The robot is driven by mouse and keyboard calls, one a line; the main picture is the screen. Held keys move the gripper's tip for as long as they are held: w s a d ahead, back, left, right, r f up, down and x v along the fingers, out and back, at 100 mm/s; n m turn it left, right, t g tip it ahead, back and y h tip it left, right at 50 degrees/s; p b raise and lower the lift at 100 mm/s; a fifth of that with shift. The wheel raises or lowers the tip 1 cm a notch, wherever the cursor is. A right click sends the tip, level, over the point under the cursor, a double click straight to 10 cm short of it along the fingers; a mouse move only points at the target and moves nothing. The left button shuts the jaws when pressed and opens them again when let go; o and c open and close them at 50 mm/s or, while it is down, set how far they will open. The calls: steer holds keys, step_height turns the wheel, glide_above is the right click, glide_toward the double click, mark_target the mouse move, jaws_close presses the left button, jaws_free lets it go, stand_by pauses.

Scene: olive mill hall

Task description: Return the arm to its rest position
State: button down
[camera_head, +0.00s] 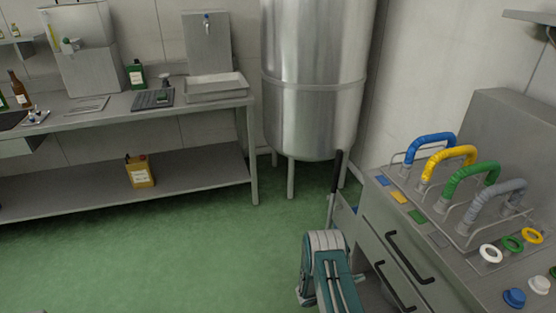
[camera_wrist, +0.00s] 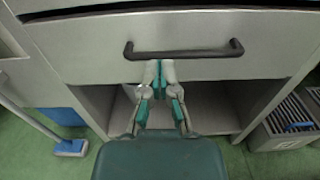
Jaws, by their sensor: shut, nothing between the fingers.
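My gripper (camera_wrist: 160,72) shows in the wrist view, its teal and grey fingers closed together with nothing between them. Its fingertips are close to the left half of a black bar handle (camera_wrist: 190,54) on a grey drawer front (camera_wrist: 85,52). I cannot tell whether they touch it. In the head view, my teal and grey arm (camera_head: 328,268) is folded low beside the left side of the metal cabinet (camera_head: 372,225). The gripper's fingertips cannot be made out there.
The cabinet has two black handles, the upper one (camera_head: 408,258) clear of my arm. Hoses, including a blue one (camera_head: 430,145), stand on its top. A steel tank (camera_head: 315,80) and a long bench (camera_head: 215,100) stand behind. Green floor (camera_head: 200,260) is free at left.

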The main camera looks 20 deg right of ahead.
steer(key=s+a+r+m+g+y, duration=0.1)
steer(key=a+r+m+y, duration=0.2)
steer(key=r, duration=0.7)
steer(key=s+a+r+m+g+y, duration=0.15)
steer(key=r+m, duration=0.35)
steer(key=r, duration=0.6)
steer(key=s+a+r+m+g+y, duration=0.1)
steer(key=a+r+m+g+y, duration=0.15)
steer(key=r, duration=0.75)
steer(key=s+a+r+m+t+y, duration=0.4)
steer(key=s+a+r+t+y, duration=0.1)
steer(key=s+a+r, duration=0.3)
steer(key=s+a+r+m+t+y, duration=0.4)
steer(key=s+a+r, duration=0.4)
steer(key=s+a, duration=0.3)
steer(key=shift+a+t+y, duration=0.5)
steer(key=shift+a+y, duration=0.5)
